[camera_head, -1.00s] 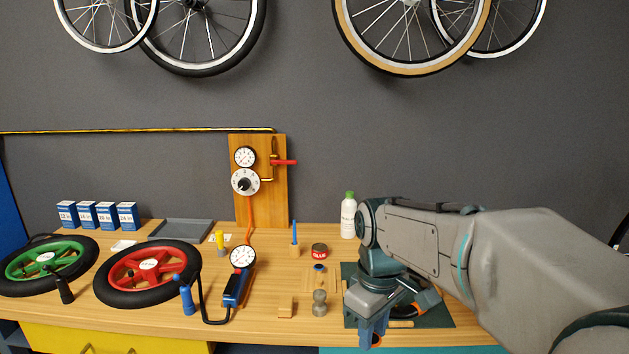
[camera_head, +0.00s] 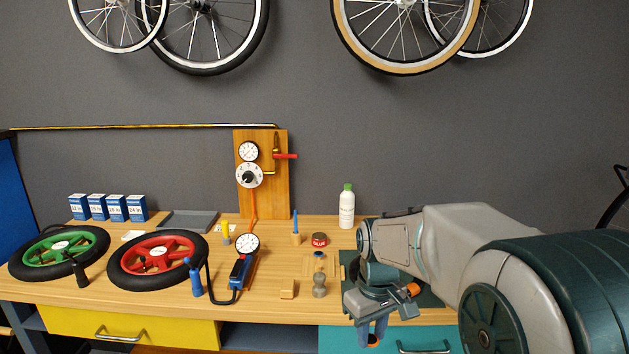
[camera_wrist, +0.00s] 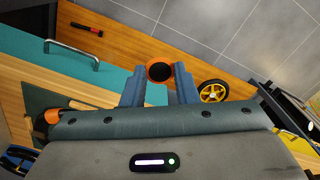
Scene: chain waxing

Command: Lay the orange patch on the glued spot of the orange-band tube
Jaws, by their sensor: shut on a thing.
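My gripper (camera_head: 372,334) points down in front of the bench's front edge, its blue fingers shut on the orange patch (camera_head: 373,341). In the wrist view the patch (camera_wrist: 160,72) is a round orange disc with a black centre, held between the fingertips (camera_wrist: 160,80). An orange piece (camera_head: 413,289), probably the band of the tube, shows beside my wrist over the dark green mat (camera_head: 436,299). An orange piece also shows at the left of the wrist view (camera_wrist: 48,117). My arm hides most of the tube, and the glued spot cannot be made out.
A wooden stamp-like tool (camera_head: 319,287), a red glue tin (camera_head: 319,240) and a white bottle (camera_head: 346,208) stand left of my arm. A teal drawer with a handle (camera_head: 424,349) is below. Red (camera_head: 155,258) and green (camera_head: 60,250) wheels lie at the left.

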